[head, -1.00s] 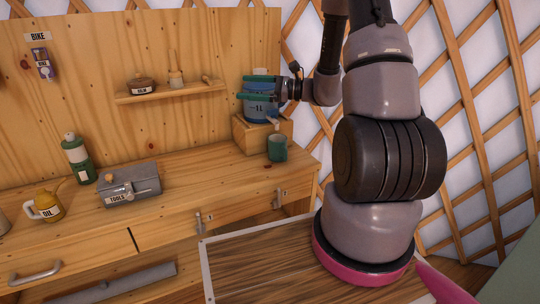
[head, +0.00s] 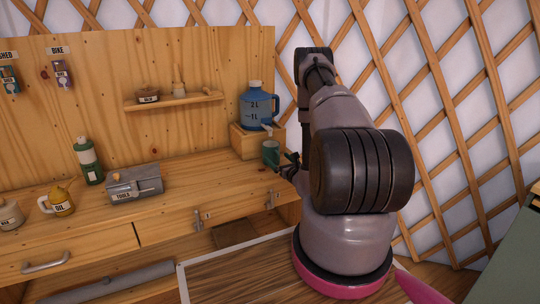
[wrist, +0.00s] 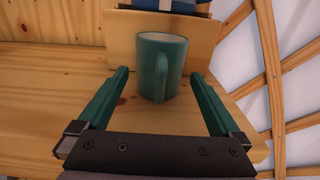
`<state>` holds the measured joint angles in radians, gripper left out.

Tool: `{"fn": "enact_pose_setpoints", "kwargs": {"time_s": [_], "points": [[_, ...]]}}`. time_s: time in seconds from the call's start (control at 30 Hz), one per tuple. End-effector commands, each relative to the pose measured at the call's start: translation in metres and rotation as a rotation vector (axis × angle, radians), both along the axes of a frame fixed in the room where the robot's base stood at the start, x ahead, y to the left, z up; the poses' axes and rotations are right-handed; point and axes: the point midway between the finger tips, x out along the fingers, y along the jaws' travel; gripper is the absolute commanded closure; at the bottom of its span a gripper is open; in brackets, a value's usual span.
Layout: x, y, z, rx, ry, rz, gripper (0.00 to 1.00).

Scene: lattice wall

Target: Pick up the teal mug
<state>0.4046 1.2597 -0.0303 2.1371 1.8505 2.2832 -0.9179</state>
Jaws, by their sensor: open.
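The teal mug (head: 270,153) stands upright on the right end of the wooden workbench, in front of a small wooden box. In the wrist view the mug (wrist: 157,68) is just ahead of my gripper (wrist: 160,85), roughly centred between the two teal fingers, with its handle facing me. The fingers are open and spread wider than the mug, with nothing held between them. In the head view my gripper (head: 287,165) is low beside the mug on its right, partly hidden by my arm.
A blue jug (head: 257,106) stands on the wooden box (head: 244,143) behind the mug. A grey toolbox (head: 134,184), a green bottle (head: 88,160) and a yellow oil can (head: 58,202) stand farther left. The bench (head: 200,177) between toolbox and mug is clear. A lattice wall rises at right.

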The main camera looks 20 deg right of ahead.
Motion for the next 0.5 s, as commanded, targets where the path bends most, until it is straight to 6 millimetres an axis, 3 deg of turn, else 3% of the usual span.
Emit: {"fn": "enact_pose_setpoints", "kwargs": {"time_s": [0.27, 0.5], "points": [[0.026, 0.001, 0.001, 0.000, -0.001, 0.001, 0.00], [0.061, 0.003, 0.003, -0.001, -0.003, 0.002, 0.00]]}}
